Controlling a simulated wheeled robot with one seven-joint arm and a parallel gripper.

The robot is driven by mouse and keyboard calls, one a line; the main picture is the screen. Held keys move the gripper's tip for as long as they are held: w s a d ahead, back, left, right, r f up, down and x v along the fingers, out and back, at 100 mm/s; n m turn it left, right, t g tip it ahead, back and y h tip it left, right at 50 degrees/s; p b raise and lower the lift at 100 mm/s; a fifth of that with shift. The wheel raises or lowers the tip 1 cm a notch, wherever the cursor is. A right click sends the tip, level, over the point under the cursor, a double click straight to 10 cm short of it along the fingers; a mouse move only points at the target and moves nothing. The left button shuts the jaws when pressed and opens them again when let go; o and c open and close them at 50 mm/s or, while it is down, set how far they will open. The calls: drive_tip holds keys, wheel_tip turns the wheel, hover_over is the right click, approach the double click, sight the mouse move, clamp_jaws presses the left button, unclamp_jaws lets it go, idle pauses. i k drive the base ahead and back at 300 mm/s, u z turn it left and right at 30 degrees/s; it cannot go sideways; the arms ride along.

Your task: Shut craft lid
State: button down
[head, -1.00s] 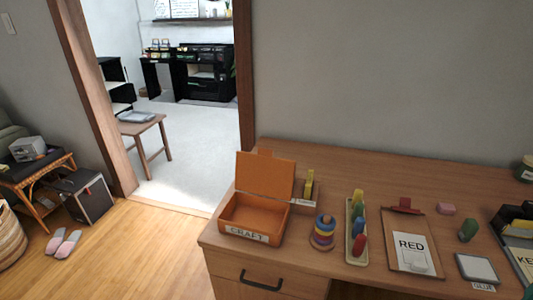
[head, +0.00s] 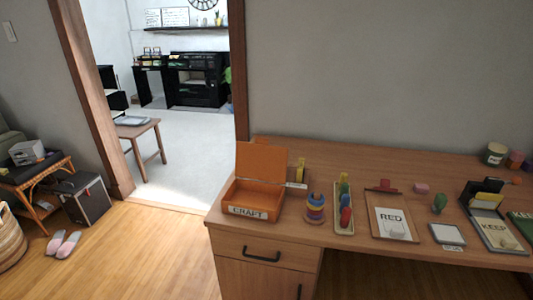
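The orange craft box (head: 250,212) stands on the left end of the wooden desk, with a "CRAFT" label on its front. Its lid (head: 261,162) is open, standing up at the back and leaning slightly backward. The inside of the box looks empty from here. My gripper is not in the head view.
On the desk (head: 330,152), right of the box, are a ring stacker (head: 315,208), a tray of coloured pieces (head: 343,208), a clipboard marked RED (head: 392,222) and a file holder (head: 484,195). A doorway (head: 180,150) opens behind left. Floor in front is clear.

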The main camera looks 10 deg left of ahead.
sight(259, 160)
drive_tip(key=k, duration=0.85)
drive_tip(key=u, duration=0.5)
drive_tip(key=i, duration=2)
drive_tip(key=z, duration=0.7)
